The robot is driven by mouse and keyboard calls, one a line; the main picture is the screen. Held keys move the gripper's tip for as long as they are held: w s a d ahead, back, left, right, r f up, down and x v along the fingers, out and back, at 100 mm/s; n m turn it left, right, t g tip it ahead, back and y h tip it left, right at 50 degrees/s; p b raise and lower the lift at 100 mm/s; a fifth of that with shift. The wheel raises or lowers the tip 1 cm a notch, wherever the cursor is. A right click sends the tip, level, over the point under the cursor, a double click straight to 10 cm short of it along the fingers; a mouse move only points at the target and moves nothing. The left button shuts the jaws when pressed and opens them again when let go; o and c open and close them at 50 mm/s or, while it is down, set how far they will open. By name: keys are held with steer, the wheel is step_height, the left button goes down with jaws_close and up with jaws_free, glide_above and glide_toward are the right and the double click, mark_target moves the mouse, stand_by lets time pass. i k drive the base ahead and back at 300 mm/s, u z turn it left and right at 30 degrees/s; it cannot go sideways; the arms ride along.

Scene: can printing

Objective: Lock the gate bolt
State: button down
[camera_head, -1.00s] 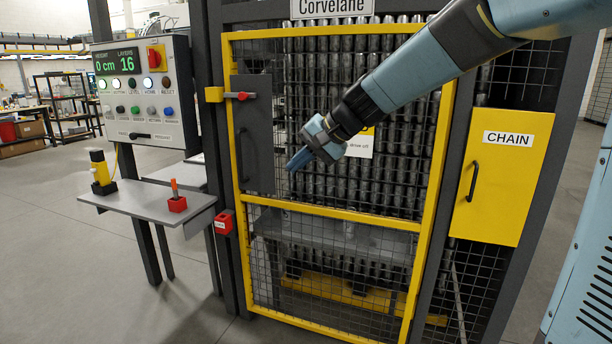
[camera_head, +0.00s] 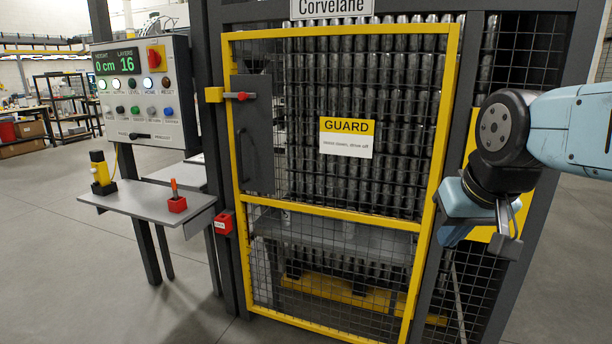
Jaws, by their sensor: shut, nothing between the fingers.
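The gate (camera_head: 330,208) is a yellow-framed mesh door, standing in line with the dark machine frame. The gate bolt (camera_head: 242,96) shows a red knob on a short bar at the gate's upper left, against a yellow block (camera_head: 214,95) on the post. I cannot tell whether the bar enters the block. My gripper (camera_head: 460,215) is shut and empty at the gate's right side, far from the bolt. Its fingertips are partly hidden by their angle.
A control panel (camera_head: 143,90) and a grey shelf (camera_head: 140,203) with a yellow-black device (camera_head: 101,172) and a red block (camera_head: 177,203) stand left. A small red box (camera_head: 223,223) sits on the post. Space before the gate is clear.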

mark_target(242, 97)
steer(key=z, duration=0.25)
steer(key=i, duration=1.25)
steer(key=u, duration=0.3)
